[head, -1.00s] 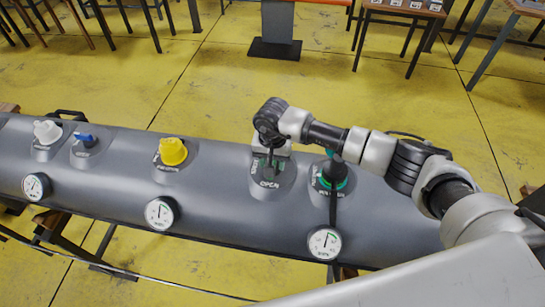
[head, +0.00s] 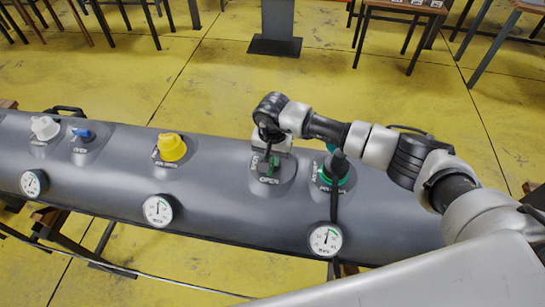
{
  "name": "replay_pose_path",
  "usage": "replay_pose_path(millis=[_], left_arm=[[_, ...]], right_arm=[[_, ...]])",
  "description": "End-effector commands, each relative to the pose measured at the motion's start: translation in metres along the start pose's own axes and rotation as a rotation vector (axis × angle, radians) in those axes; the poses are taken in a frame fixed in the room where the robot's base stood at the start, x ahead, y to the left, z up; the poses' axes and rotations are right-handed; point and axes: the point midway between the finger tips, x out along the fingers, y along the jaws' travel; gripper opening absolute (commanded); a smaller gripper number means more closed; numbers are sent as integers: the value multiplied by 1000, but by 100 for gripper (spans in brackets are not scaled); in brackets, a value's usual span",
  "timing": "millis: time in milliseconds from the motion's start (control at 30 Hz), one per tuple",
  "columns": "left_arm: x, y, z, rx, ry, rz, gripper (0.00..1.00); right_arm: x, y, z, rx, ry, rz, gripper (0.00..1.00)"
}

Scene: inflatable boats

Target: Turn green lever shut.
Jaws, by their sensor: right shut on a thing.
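The green lever (head: 274,170) sits on a grey fitting on top of the grey boat tube (head: 220,190), just above a label reading OPEN. My right gripper (head: 267,163) points down at it from above and is shut on it. The fingers and wrist hide much of the lever, so its exact angle is hard to tell. My left gripper is not in view.
A green-ringed valve (head: 334,178) with a dark hose stands close right of the lever. A yellow cap (head: 172,147), a blue lever (head: 83,134) and a white cap (head: 44,128) lie along the tube to the left. Gauges (head: 158,210) hang on its front side.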

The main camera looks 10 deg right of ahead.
Motion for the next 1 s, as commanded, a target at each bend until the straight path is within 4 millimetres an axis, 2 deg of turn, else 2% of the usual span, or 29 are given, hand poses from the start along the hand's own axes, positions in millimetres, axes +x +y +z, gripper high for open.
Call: replay_pose_path(millis=[33, 400, 1000], left_arm=[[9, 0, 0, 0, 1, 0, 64], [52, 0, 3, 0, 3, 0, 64], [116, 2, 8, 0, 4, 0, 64]], right_arm=[[3, -1, 0, 26, 1, -2, 0], [5, -1, -1, 348, 2, -2, 0], [4, -3, -2, 918, 1, -3, 0]])
